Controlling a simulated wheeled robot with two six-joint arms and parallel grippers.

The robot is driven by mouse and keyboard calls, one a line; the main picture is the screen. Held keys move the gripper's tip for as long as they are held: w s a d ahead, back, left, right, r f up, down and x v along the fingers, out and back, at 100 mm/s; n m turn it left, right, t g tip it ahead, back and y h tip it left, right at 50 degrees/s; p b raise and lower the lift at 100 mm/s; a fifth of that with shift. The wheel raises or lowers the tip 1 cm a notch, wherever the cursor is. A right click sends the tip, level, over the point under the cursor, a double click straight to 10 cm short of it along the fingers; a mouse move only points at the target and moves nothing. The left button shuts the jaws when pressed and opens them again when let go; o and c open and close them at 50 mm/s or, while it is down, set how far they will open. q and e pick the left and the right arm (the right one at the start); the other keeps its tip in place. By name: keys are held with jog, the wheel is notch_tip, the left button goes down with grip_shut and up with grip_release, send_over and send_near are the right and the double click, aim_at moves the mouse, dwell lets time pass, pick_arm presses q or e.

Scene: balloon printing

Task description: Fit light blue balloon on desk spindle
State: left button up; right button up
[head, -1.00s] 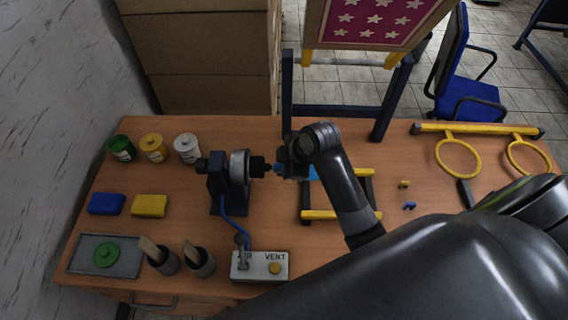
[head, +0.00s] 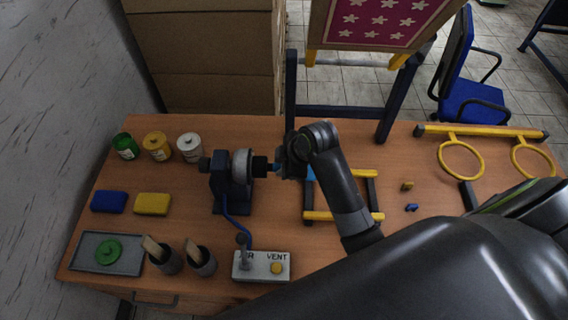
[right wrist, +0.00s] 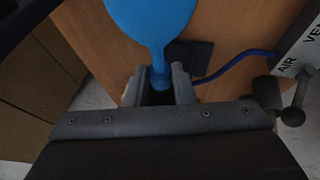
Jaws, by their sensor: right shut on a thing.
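The light blue balloon (right wrist: 150,22) is uninflated and fills the top of the right wrist view. My right gripper (right wrist: 157,86) is shut on its narrow neck. In the head view my right gripper (head: 289,160) is just right of the dark nozzle end of the desk spindle (head: 241,168). A small blue bit of the balloon (head: 277,168) shows between the spindle tip and the fingers. Another bit shows right of the gripper. I cannot tell whether the neck touches or covers the spindle tip. My left gripper is out of view.
An AIR/VENT control box (head: 261,266) stands in front of the spindle, joined by a blue hose. A yellow-barred rack (head: 343,216) lies under my right arm. Paint jars (head: 158,146), sponges (head: 152,204) and a grey tray (head: 78,256) occupy the left of the desk.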

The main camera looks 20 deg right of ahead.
jog(key=o, duration=0.8)
jog(key=shift+o, duration=0.2)
jog(key=shift+r, duration=0.1)
jog(key=v, duration=0.9)
dwell(0.3)
